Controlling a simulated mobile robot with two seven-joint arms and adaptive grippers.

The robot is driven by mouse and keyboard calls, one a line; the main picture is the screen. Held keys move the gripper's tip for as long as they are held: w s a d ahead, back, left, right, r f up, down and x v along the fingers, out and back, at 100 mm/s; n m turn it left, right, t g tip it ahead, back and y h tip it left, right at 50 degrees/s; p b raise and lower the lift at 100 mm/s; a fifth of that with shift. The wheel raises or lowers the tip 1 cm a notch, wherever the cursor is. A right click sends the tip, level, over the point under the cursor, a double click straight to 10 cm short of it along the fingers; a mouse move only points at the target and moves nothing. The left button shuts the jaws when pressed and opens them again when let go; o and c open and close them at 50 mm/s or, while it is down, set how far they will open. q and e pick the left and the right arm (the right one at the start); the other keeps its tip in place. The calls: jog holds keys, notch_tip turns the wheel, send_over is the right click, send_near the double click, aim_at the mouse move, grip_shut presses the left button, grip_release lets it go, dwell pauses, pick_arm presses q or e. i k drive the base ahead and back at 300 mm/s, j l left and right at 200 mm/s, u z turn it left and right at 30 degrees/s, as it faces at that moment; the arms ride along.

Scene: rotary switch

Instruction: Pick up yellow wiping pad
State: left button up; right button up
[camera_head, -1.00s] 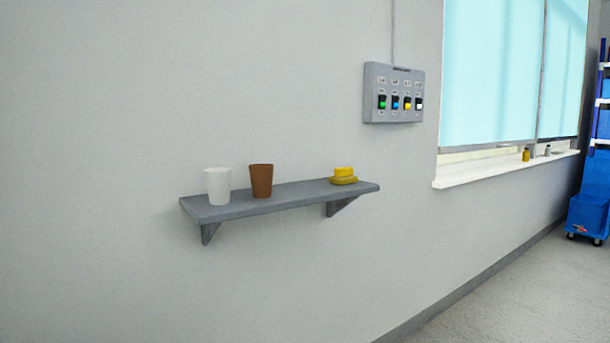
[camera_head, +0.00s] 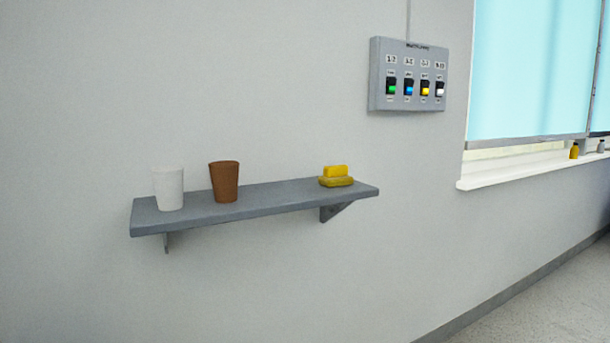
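A yellow wiping pad (camera_head: 335,171) sits near the right end of a grey wall shelf (camera_head: 280,198). It looks like a brighter yellow block on top of a darker yellow, rounded base (camera_head: 337,182); I cannot tell whether these are one piece or two. Neither of my grippers shows in the head view.
A white cup (camera_head: 168,188) and a brown cup (camera_head: 224,182) stand upright on the shelf, left of the pad. A grey switch box (camera_head: 408,75) hangs on the wall above right. A window sill (camera_head: 515,166) juts out at the right. The shelf between brown cup and pad is clear.

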aim_at(337, 175)
jog(key=i+l+u, duration=0.15)
jog(key=l+u, duration=0.2)
jog(key=l, duration=0.15)
jog(key=l+u, duration=0.4)
jog(key=i+l, duration=0.05)
jog(key=l, duration=0.05)
